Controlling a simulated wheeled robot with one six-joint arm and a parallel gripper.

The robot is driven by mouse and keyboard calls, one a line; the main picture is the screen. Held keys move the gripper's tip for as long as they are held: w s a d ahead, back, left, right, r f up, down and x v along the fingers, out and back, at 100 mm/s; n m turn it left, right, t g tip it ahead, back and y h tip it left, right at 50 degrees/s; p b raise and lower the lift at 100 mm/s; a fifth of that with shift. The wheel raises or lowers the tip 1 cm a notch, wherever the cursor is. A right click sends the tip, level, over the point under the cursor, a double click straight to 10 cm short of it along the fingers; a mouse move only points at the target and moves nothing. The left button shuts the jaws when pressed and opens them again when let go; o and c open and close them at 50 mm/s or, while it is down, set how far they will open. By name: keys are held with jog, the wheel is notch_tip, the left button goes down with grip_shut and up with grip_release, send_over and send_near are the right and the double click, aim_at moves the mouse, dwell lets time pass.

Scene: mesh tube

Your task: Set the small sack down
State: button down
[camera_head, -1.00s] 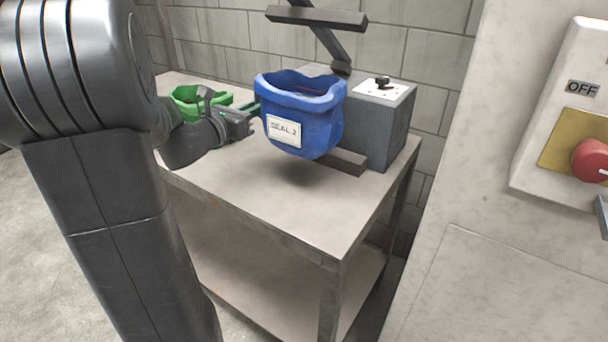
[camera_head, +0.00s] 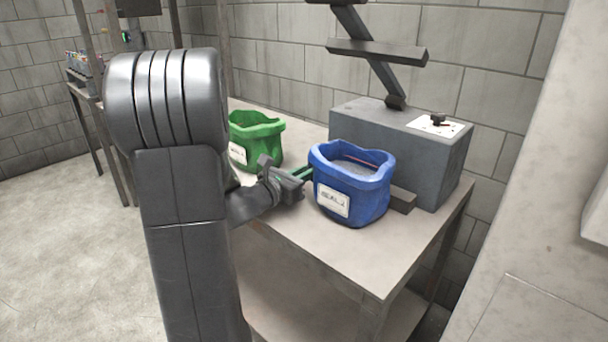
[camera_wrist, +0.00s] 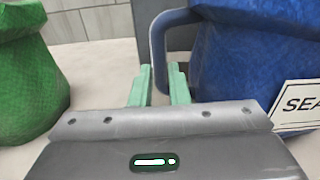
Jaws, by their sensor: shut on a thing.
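A blue sack (camera_head: 352,190) with an open top and a white label stands upright at the table's front middle, before the grey machine. Its base looks to be at the tabletop; I cannot tell if it bears full weight there. My gripper (camera_head: 305,174) is at its left side, shut on its handle. In the wrist view the green fingers (camera_wrist: 159,88) close on the handle loop of the blue sack (camera_wrist: 245,60); the pinch itself is partly hidden. A green sack (camera_head: 262,140) stands behind left, and shows at the wrist view's left (camera_wrist: 30,80).
The table (camera_head: 375,262) has bare room in front and right of the blue sack. A grey sealing machine (camera_head: 390,150) with an arm above stands close behind it. A pale panel (camera_head: 535,240) rises at the right. Another bench (camera_head: 88,88) is far left.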

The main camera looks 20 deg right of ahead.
jog(key=c, duration=1.8)
grip_release()
jog(key=shift+f, duration=0.1)
jog(key=o, duration=0.4)
jog(key=shift+r, duration=0.25)
jog(key=v, duration=1.2)
jog(key=shift+f, duration=0.15)
